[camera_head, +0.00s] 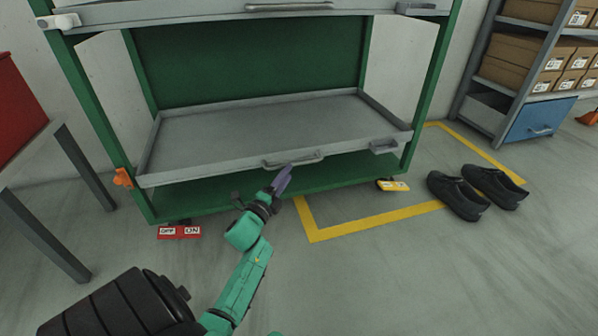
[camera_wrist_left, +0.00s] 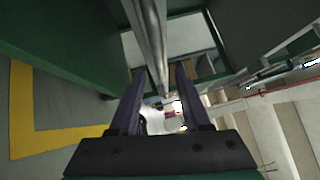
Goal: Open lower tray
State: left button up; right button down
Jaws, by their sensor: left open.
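The lower tray (camera_head: 230,133) is a grey, empty, shallow tray in a green rack. Its front edge lies about level with the front posts. A grey bar handle (camera_head: 293,158) sits at the middle of that edge, and a grey latch-like piece (camera_head: 384,145) is to its right. My left gripper (camera_head: 284,178), with purple fingers, is just below and in front of the handle. In the left wrist view its fingers (camera_wrist_left: 158,82) are apart, with a long grey bar (camera_wrist_left: 150,35) running up from between their tips; contact cannot be told. My right gripper is out of view.
An upper tray (camera_head: 290,8) with a similar handle is above. A red OFF/ON pedal (camera_head: 179,232) and a yellow pedal (camera_head: 393,185) are at the rack's feet. Black shoes (camera_head: 458,195) stand on the floor at right, near a box shelf (camera_head: 493,105). A table (camera_head: 30,140) is at left.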

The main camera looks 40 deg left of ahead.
aim_at(295, 164)
pick_arm(q)
jog(key=b+x, duration=0.1)
jog(key=x, duration=0.1)
jog(key=b+x, duration=0.1)
jog(key=x, duration=0.2)
jog(key=shift+w+f, duration=0.15)
jog(key=shift+w, duration=0.15)
jog(key=shift+w+a, duration=0.1)
jog(key=shift+w, duration=0.2)
jog(key=shift+c, duration=0.4)
grip_shut()
dwell(0.4)
